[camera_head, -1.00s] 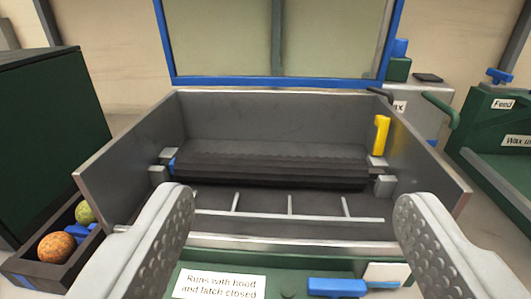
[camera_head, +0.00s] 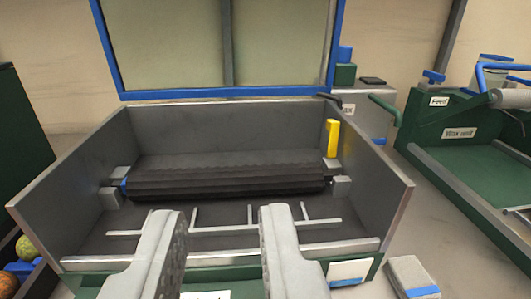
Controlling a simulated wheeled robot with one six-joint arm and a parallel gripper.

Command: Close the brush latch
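The yellow latch (camera_head: 332,138) stands upright at the right end of the dark brush roller (camera_head: 225,184), inside the grey box (camera_head: 55,190). Nothing touches the latch. My gripper (camera_head: 224,212) is at the bottom middle of the view, left of and nearer than the latch. Its two fingers are apart with nothing between them.
The hood with a blue frame (camera_head: 220,93) stands raised behind the box. A green wax unit (camera_head: 450,160) is at the right. A grey block with a blue stripe (camera_head: 412,275) lies at the lower right.

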